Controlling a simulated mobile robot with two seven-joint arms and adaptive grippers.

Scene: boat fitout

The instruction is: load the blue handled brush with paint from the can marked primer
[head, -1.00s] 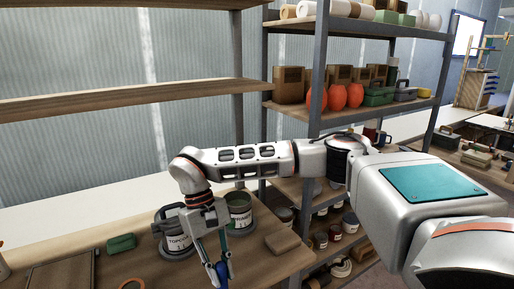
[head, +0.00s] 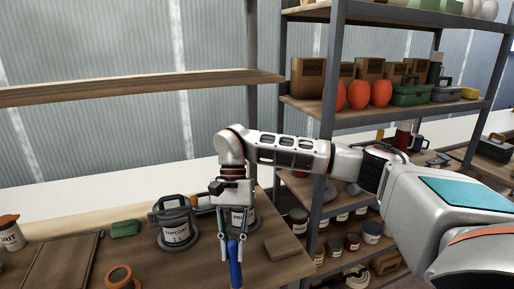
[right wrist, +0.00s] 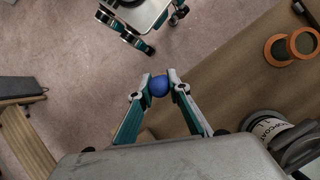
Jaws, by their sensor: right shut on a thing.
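My right gripper (head: 234,250) is shut on the blue handle of the brush (head: 236,270), which hangs roughly upright at the bench's front. In the right wrist view the round blue handle end (right wrist: 158,86) sits between the fingertips (right wrist: 160,80). The brush's lower end is out of the head view. The can marked primer (head: 241,215) stands behind my right gripper, which covers most of it; only the letters "PRI" show. Its opening is hidden. My left gripper is not in view.
The topcoat can (head: 174,232) stands just left of the primer can and shows in the right wrist view (right wrist: 268,127). A wooden block (head: 288,247) lies to the right. An orange-rimmed round thing (head: 119,277) and a green box (head: 125,228) are left. Shelving (head: 327,130) stands behind.

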